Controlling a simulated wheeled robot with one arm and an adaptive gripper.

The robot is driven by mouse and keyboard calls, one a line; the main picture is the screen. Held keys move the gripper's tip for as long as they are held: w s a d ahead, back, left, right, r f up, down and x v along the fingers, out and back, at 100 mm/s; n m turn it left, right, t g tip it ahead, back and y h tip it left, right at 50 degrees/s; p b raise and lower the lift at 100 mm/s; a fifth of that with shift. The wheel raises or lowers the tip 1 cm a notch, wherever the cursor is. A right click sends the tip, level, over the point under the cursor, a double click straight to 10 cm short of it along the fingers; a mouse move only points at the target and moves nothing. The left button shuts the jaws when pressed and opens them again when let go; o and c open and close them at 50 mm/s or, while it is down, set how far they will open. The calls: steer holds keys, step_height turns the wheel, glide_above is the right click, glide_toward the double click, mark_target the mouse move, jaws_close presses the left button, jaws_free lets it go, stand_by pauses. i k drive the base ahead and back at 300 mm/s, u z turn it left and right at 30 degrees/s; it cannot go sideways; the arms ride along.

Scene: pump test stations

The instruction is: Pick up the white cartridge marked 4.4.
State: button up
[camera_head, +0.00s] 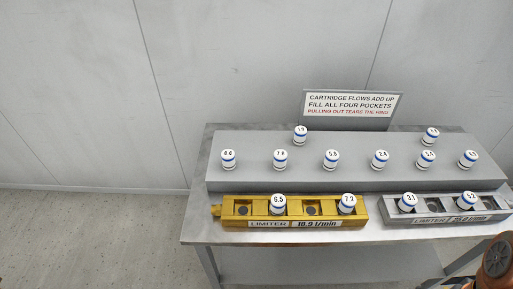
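Several white cartridges with blue bands and number labels stand upright on a grey raised block (260,178) on the table. The labels are small and blurred, and I cannot read 4.4 with certainty on any. The leftmost cartridge (228,160) has a label of two like digits, which could be 4.4, 6.6 or 8.8. The labels of the back right cartridge (431,136) and the far right cartridge (468,159) are also unclear. Others seem to read 7.8 (280,159), 5.9 (331,160), 2.6 (380,159) and 1.9 (300,136). My gripper is not in view.
A yellow limiter block (232,222) holds cartridges 6.5 and 7.2, with two pockets empty. A silver limiter block (393,221) holds 3.1 and 5.2, also with empty pockets. A sign (351,104) stands behind. An orange-brown part fills the lower right corner. Floor at left is clear.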

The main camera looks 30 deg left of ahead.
mark_target(228, 155)
steer(key=u, duration=1.7)
steer(key=k, duration=1.05)
steer(key=u, duration=1.2)
steer(key=i, duration=1.6)
steer(key=z, duration=0.65)
